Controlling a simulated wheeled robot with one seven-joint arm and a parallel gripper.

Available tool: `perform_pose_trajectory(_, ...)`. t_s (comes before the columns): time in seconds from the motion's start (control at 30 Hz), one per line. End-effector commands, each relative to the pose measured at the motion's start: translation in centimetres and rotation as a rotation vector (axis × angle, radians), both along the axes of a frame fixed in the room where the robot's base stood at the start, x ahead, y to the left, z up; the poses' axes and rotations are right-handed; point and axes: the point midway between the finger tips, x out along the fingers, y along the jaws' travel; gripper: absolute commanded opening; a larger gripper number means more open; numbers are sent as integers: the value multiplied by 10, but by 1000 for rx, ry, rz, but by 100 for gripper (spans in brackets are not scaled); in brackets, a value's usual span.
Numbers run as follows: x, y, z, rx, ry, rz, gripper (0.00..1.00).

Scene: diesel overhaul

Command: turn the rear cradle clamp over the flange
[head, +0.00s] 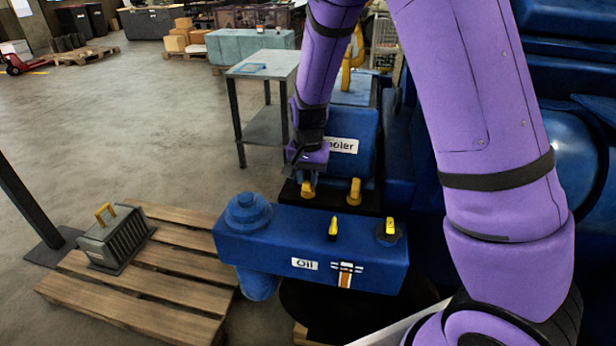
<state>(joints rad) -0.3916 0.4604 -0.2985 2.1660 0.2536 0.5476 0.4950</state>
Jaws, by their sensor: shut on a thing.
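My gripper (307,172) points down at the front left edge of the blue cooler (356,160), whose label is partly covered by my arm. A yellow clamp (307,190) shows just below the fingertips, on the dark cradle (330,200). My gripper is shut on this clamp, though the fingers hide its upper part. A second yellow clamp (354,192) stands upright to its right, clear of my gripper. The flange edge is too small and covered to make out, and I cannot tell how far the held clamp is turned.
A blue oil unit (270,235) with yellow-topped handles (332,228) stands in front of the cradle. A finned block with a yellow handle (115,240) sits on a pallet (150,290) at left. A grey table (262,68) stands behind. The left floor is open.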

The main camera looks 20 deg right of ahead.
Motion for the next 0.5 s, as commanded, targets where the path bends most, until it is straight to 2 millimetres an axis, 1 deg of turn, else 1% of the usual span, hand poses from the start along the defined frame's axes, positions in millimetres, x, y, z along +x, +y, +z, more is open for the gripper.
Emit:
perform_pose_trajectory(0.17,1,0,0,0,-2,1,0)
perform_pose_trajectory(0.2,1,0,0,0,-2,1,24)
perform_pose_trajectory(0.27,1,0,0,0,-2,1,37)
perform_pose_trajectory(0.3,0,0,0,0,-1,1,46)
perform_pose_trajectory(0.5,0,0,0,0,-1,1,47)
